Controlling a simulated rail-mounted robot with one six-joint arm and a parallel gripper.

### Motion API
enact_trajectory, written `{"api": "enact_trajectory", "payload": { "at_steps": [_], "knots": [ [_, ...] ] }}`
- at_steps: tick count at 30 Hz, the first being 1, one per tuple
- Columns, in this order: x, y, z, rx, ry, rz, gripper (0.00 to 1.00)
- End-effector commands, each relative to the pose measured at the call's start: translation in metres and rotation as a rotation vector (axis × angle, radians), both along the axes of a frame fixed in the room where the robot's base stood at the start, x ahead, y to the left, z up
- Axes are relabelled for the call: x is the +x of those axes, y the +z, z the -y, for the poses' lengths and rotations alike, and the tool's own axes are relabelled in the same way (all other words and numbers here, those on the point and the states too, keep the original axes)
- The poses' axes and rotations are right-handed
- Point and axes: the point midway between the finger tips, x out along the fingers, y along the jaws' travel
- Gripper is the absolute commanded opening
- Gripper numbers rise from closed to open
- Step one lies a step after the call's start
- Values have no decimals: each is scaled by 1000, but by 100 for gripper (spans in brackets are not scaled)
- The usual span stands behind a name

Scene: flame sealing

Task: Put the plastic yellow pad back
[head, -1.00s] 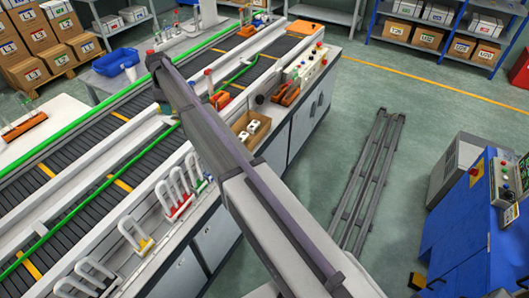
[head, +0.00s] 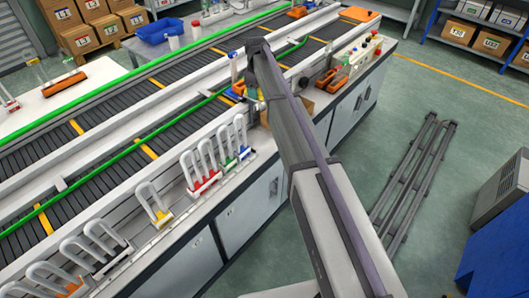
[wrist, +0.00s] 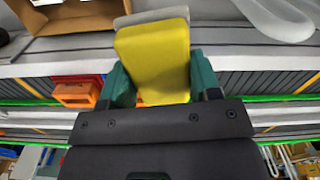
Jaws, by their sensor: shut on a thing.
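The yellow pad (wrist: 155,60) is a flat yellow block with a grey far end. It fills the upper middle of the wrist view. My gripper (wrist: 160,86) is shut on it, with one teal finger on each side. In the head view my arm reaches over the bench, and its far links hide most of the gripper and the pad. White U-shaped handles on coloured bases stand along the bench's front edge. One has a yellow base (head: 160,216), and others have red bases (head: 207,184).
An open cardboard box (wrist: 75,14) lies near the pad in the wrist view. A control panel with buttons (head: 362,58) stands at the bench's far end. The conveyor (head: 108,113) runs behind. The floor to the right holds a grey metal rail frame (head: 413,185).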

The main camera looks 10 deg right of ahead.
Motion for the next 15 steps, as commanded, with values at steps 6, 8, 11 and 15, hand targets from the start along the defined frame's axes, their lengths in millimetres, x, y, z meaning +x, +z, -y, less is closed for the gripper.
{"api": "enact_trajectory", "payload": {
  "at_steps": [6, 8, 11, 15],
  "knots": [
    [-28, -101, 11, 0, -100, 0, 38],
    [-32, -112, 14, 0, -122, 0, 38],
    [-36, -120, 16, 0, -143, 0, 38],
    [-37, -118, 16, 0, -152, 0, 38]
  ]
}}
